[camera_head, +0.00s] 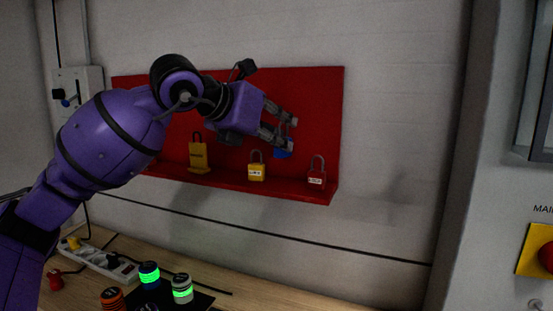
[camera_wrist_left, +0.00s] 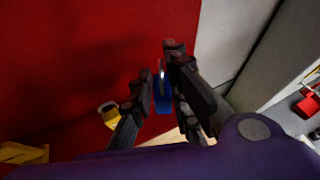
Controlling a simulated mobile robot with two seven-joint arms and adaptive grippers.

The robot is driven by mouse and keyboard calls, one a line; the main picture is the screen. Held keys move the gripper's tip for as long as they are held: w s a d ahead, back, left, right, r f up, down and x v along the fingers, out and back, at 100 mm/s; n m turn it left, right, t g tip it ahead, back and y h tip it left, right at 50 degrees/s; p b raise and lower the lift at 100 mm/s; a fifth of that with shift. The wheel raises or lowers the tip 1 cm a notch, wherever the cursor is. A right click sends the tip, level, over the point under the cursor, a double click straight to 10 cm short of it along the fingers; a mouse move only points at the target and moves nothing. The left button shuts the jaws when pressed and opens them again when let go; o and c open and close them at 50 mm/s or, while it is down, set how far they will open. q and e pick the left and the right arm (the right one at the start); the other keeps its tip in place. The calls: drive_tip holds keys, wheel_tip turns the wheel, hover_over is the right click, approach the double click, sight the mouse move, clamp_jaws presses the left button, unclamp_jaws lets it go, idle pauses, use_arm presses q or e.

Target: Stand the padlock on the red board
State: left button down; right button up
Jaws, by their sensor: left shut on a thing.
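The red board (camera_head: 315,110) is fixed to the wall and has a narrow ledge along its bottom edge. My left gripper (camera_head: 285,131) is in front of the board's right half, shut on a blue padlock (camera_head: 284,148). The padlock hangs below the fingertips, above the ledge, between a yellow padlock and a red one. In the left wrist view the blue padlock (camera_wrist_left: 163,97) is between the two fingers (camera_wrist_left: 160,72), its grey shackle up. The fingers partly cover it. My right gripper is not in view.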

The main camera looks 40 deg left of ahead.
use_arm(q)
drive_tip(key=w+f, duration=0.1)
drive_tip(key=f, duration=0.1)
drive_tip(key=w+a+f, duration=0.1)
drive_tip(key=f, duration=0.1)
drive_tip(key=shift+w+a, duration=0.2)
drive_tip(key=shift+w, duration=0.2)
drive_tip(key=shift+w+f+p, duration=0.15)
drive_tip(key=shift+f+p, duration=0.4)
drive_tip(key=shift+f, duration=1.3)
drive_tip(key=c, duration=1.7)
unclamp_jaws()
drive_tip(key=shift+o, duration=0.2)
drive_tip(key=shift+s+r, duration=0.2)
drive_tip(key=shift+r, duration=0.1)
drive_tip(key=v, duration=1.1)
drive_tip(key=shift+s+p, duration=0.3)
drive_tip(key=shift+p, duration=0.05)
drive_tip(key=shift+a, duration=0.1)
